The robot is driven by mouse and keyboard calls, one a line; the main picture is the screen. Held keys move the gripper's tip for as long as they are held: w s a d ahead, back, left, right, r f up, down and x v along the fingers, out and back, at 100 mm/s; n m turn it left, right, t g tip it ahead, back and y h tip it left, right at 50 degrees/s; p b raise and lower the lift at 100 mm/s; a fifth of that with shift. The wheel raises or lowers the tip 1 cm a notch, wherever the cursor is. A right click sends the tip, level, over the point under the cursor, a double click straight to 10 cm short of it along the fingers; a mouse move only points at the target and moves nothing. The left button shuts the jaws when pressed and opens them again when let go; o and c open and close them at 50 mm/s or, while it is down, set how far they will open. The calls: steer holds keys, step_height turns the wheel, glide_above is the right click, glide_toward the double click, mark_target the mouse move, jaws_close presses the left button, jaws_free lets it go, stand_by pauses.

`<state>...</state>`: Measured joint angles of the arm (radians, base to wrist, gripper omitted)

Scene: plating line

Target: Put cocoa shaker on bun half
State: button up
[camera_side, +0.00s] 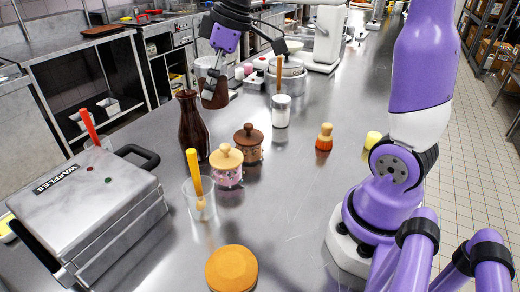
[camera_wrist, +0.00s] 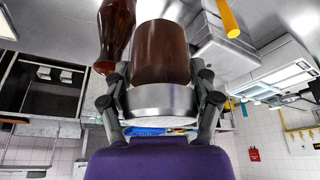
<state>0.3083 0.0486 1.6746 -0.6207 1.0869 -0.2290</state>
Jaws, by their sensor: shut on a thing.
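The shaker has a dark brown body and a silver metal band or cap. In the wrist view my gripper's fingers (camera_wrist: 162,104) sit on both sides of the silver part, and the brown body (camera_wrist: 160,52) points away from the palm. The shaker appears raised off the counter. The bun half (camera_side: 231,269) is an orange-brown round piece at the near edge of the side view, well away from my gripper, with nothing on it.
A dark brown bottle (camera_side: 192,125) stands close to the shaker. Two lidded jars (camera_side: 227,168) (camera_side: 249,146) and a glass with a yellow-handled tool (camera_side: 200,200) stand between shaker and bun half. A waffle iron (camera_side: 85,210) is at left. The counter right of the jars is mostly clear.

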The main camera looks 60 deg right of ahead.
steer(key=s+a+n+g+y, duration=0.1)
steer(key=s+a+n+g, duration=0.1)
steer(key=s+a+n, duration=0.55)
steer(key=s+a+n+g+y, duration=0.1)
steer(key=s+a+n, duration=0.3)
steer(key=a, duration=0.6)
steer(key=s+a+f+n+g+h, duration=0.1)
steer(key=s+a+n+g, duration=0.3)
steer(key=s+n, duration=0.85)
steer(key=m, duration=0.3)
glide_toward(234, 278)
steer(key=shift+s+a+r, duration=0.1)
steer(key=shift+s+a, duration=0.45)
steer(key=shift+s, duration=0.1)
steer(key=shift+f, duration=1.95)
